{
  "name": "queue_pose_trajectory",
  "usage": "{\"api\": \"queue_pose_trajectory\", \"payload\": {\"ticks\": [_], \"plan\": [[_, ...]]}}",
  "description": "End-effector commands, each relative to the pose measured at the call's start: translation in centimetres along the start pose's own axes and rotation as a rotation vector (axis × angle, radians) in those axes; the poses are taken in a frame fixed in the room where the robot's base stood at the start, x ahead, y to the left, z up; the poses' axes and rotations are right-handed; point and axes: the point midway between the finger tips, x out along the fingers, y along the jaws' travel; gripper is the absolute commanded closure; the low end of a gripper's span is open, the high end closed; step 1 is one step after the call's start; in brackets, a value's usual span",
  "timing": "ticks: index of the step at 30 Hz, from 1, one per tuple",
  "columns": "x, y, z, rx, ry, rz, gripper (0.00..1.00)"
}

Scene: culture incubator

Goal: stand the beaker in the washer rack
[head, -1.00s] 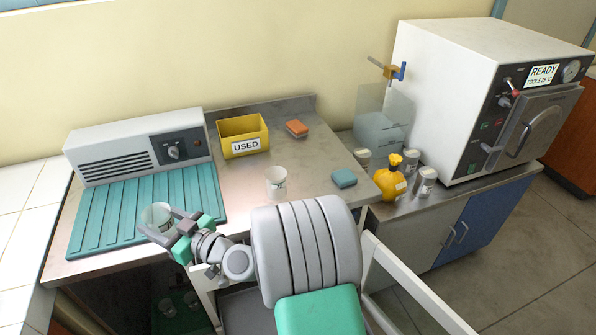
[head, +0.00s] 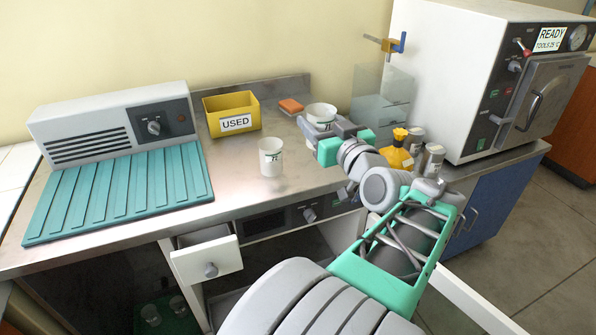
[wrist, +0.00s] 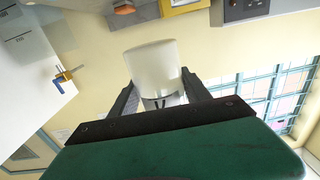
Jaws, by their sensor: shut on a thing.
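My gripper (head: 326,129) is shut on a white, translucent beaker (head: 321,113) with a dark marking, held in the air in front of the back right of the counter. In the wrist view the held beaker (wrist: 152,68) sits between the two fingers. A second, similar beaker (head: 271,158) stands upright on the steel counter, left of my gripper. Low at the left, under the counter, several clear vessels (head: 151,314) stand on a green surface (head: 184,325) in a dark opening. I cannot tell whether this is the washer rack.
A ribbed teal drainboard (head: 120,200) lies before a grey unit (head: 115,125). A yellow USED bin (head: 232,113) and orange sponge (head: 291,105) stand behind. A white drawer (head: 206,257) juts out below the counter. A yellow bottle (head: 397,158) and white steriliser (head: 450,80) are at right.

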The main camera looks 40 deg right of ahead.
Motion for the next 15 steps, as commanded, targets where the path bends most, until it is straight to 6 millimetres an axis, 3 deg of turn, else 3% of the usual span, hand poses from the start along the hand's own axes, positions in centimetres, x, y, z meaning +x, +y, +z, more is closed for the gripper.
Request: {"api": "queue_pose_trajectory", "payload": {"ticks": [2,5,13,15], "plan": [[-0.5,1.0,0.1,-0.002,-0.003,0.026,0.85],[0.7,1.4,0.5,0.004,-0.006,0.028,0.85],[8.1,3.1,3.9,0.004,-0.007,0.025,0.86],[9.5,3.5,5.8,0.006,-0.009,0.027,0.86]]}}
